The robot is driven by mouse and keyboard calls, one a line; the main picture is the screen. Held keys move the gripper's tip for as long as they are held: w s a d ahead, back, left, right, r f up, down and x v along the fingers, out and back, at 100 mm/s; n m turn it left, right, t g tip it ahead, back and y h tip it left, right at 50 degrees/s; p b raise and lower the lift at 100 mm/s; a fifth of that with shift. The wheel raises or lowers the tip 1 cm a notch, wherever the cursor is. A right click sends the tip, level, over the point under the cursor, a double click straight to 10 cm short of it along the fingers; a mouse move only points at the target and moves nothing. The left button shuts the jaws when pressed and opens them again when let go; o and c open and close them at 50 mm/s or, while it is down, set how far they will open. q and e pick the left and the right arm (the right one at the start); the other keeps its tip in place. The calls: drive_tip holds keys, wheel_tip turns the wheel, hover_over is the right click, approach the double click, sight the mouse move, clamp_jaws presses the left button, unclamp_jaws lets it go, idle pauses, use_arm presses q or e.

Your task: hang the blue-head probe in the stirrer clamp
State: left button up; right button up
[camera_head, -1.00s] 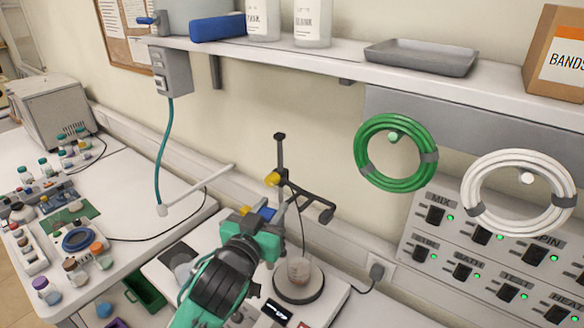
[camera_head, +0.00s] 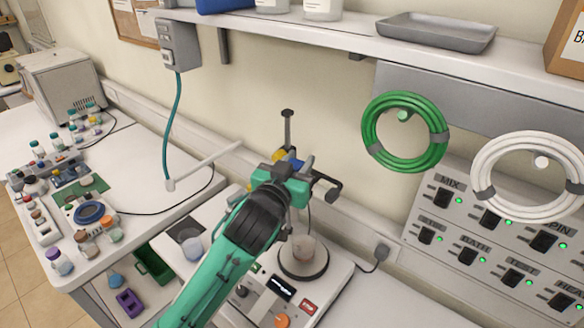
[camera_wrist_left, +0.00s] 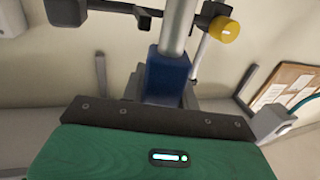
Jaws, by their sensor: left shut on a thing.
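My left gripper (camera_head: 288,182) is beside the stirrer stand (camera_head: 287,128), over the hotplate stirrer (camera_head: 303,262), and partly hides the clamp. It is shut on the blue-head probe, whose blue head (camera_wrist_left: 167,76) shows between the jaws in the left wrist view. A little blue of the probe (camera_head: 291,163) shows in the head view. A pale metal rod (camera_wrist_left: 179,25) lines up with the blue head; I cannot tell how they join. The clamp's dark bar (camera_head: 333,187) reaches right of the gripper; a yellow knob (camera_wrist_left: 224,29) shows near it. Probe seating is hidden. My right gripper is out of view.
A beaker (camera_head: 304,247) stands on the stirrer's round plate. Another beaker (camera_head: 191,245) is at its left. The shelf (camera_head: 340,50) overhangs behind. Green tubing (camera_head: 379,135) hangs right of the stand. A swing arm (camera_head: 207,163) sticks out from the wall at the left.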

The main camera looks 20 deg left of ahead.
use_arm(q)
drive_tip(key=shift+w+d+f+b, duration=0.1)
drive_tip(key=shift+w+d+b, duration=0.2)
drive_tip(key=shift+w, duration=0.5)
drive_tip(key=shift+w+d+r+b, duration=0.15)
drive_tip(key=shift+w+d, duration=0.2)
drive_tip(key=shift+w, duration=0.5)
drive_tip(key=shift+w+d+f+b, duration=0.2)
drive_tip(key=shift+w+d, duration=0.15)
drive_tip(key=shift+w, duration=0.45)
drive_tip(key=shift+f, duration=0.35)
drive_tip(key=o, duration=1.1)
